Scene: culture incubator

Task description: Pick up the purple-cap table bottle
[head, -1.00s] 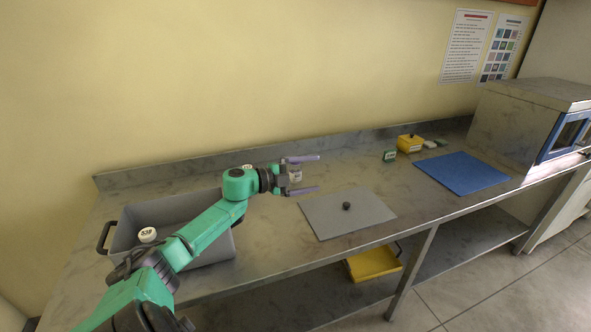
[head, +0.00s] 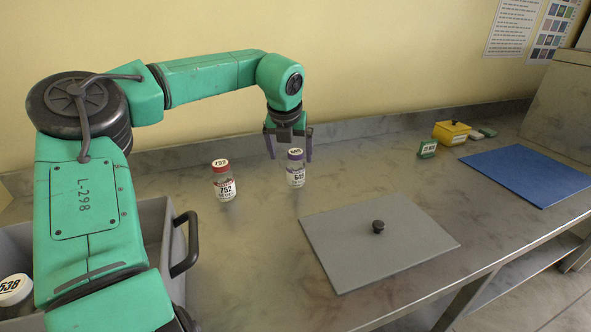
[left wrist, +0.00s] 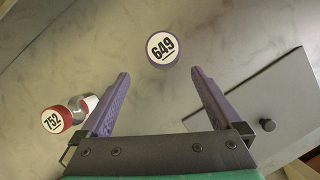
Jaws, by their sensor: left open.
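The purple-cap bottle (head: 296,172) stands upright on the metal table in the head view, labelled 649. In the left wrist view its round purple cap (left wrist: 162,48) is seen from above, beyond the fingertips and roughly midway between them. My left gripper (head: 288,153) is open, fingers pointing down, over and just behind the bottle in the head view. Its two purple fingers (left wrist: 160,82) hold nothing. A red-cap bottle (head: 223,182), labelled 752, stands to the left; its red cap (left wrist: 57,120) lies left of the left finger in the wrist view. My right gripper is not in view.
A grey lid (head: 350,255) with a black knob (head: 378,227) lies in front right of the bottle. A grey bin (head: 172,215) with a white-capped bottle (head: 12,292) is at left. A blue mat (head: 530,172), yellow box (head: 452,131) and green timer-like block (head: 427,149) lie further right.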

